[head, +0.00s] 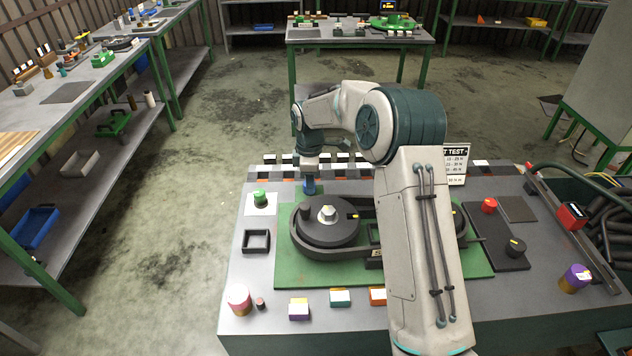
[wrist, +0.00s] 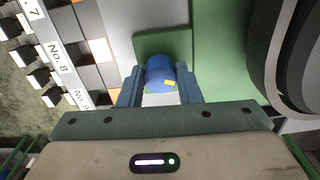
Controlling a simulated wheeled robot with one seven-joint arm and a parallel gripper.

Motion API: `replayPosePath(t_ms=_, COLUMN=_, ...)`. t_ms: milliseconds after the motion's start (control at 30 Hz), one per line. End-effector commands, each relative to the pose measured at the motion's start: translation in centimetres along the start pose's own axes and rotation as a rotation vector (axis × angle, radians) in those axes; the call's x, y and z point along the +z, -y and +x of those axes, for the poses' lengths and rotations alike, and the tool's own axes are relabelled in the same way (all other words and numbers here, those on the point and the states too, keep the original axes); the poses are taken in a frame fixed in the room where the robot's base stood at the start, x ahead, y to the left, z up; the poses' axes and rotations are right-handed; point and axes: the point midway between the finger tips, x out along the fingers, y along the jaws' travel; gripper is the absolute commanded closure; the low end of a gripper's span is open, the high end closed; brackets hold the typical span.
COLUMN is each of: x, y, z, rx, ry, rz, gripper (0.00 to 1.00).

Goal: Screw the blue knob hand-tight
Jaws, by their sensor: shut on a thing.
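The blue knob (wrist: 160,72) with a small yellow mark sits between the two fingers of my gripper (wrist: 160,84) in the wrist view. The fingers are shut on its sides. In the head view my gripper (head: 309,182) points down at the far left corner of the green base plate (head: 289,262), and the knob (head: 309,187) shows as a small blue patch below it. The knob's underside and any thread are hidden, so I cannot tell how it is seated. The dark round disc (head: 326,232) with a light hexagonal centre lies on the plate.
A green knob (head: 261,197) stands left of the plate, with a black square frame (head: 256,241) in front of it. A red knob (head: 489,205) and a black knob (head: 515,246) stand at the right. A numbered rack (wrist: 72,56) runs along the bench's back.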

Motion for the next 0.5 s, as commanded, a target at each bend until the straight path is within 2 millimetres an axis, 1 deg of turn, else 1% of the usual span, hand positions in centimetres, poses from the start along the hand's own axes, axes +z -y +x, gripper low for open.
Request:
replayPosePath(t_ms=67, x=-0.46, y=0.02, z=0.12, rx=0.004, ry=-0.005, rz=0.059, gripper=0.92)
replayPosePath(t_ms=500, x=-0.66, y=-0.02, z=-0.02, rx=0.005, ry=-0.011, rz=0.475, gripper=0.92)
